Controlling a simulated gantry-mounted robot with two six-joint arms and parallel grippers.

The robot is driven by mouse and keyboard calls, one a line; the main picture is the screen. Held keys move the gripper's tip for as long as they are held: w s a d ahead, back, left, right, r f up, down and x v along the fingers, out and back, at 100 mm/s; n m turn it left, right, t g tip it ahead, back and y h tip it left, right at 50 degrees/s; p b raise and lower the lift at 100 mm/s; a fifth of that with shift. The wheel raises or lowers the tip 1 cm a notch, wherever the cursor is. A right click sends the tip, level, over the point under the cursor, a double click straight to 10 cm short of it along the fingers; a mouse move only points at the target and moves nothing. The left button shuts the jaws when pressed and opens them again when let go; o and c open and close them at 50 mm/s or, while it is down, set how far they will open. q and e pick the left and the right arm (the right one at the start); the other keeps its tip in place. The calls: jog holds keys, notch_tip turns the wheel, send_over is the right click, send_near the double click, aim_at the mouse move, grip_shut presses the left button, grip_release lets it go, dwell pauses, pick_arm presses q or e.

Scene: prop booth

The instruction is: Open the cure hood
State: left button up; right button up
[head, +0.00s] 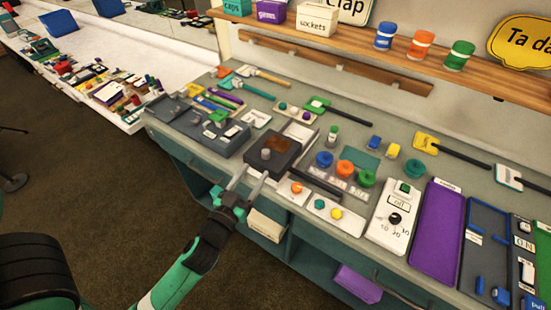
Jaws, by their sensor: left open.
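The cure hood seems to be the dark box (284,163) with a brownish top panel, in the middle of the grey bench. Its lid looks closed. A grey knob (266,153) stands on its near side. My left gripper (254,174) is open and empty. Its two fingers point up toward the knob from the near side and look a little apart from it; the exact gap is hard to tell. My right gripper is not in view.
A dark organiser tray (213,139) lies left of the hood. Right of it are coloured round pots (345,168), a white dial box (394,219) and a purple tray (437,223). A wooden shelf (350,47) runs behind. Open floor (110,190) lies in front of the bench.

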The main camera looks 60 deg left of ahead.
aim_at(268, 150)
pick_arm(q)
jog(key=p+x, duration=0.1)
jog(key=x, duration=1.1)
jog(key=shift+s, duration=0.1)
grip_shut()
dwell(1.0)
